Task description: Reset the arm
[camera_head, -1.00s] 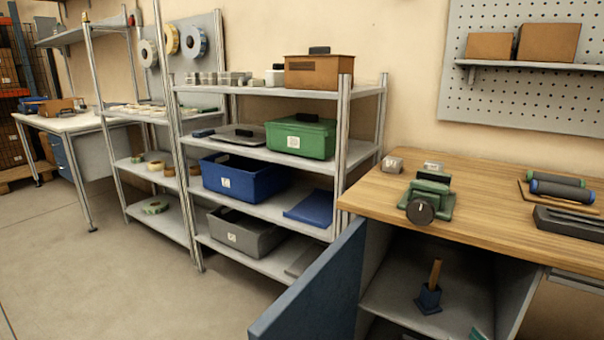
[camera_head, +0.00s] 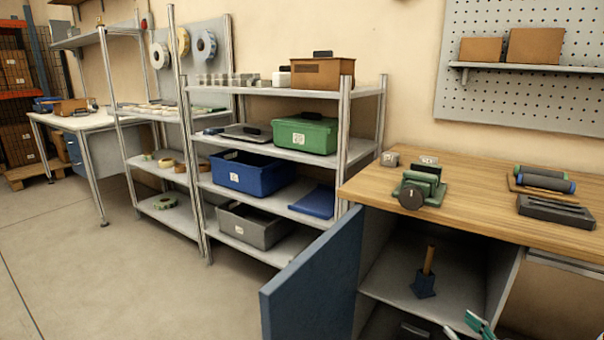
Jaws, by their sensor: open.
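My gripper (camera_head: 466,328) shows only in part at the bottom edge of the head view, right of centre. Its teal and grey finger parts are apart, and I see nothing between them. The rest of my arm is out of the picture. The gripper is in front of the open cabinet (camera_head: 394,270), low down and below the wooden worktop (camera_head: 455,205).
The blue cabinet door (camera_head: 315,280) stands open to the left of the gripper. A blue holder with a wooden handle (camera_head: 424,281) stands inside the cabinet. A green vise-like device (camera_head: 420,188) is on the worktop. Shelving with bins stands left; floor (camera_head: 110,285) there is clear.

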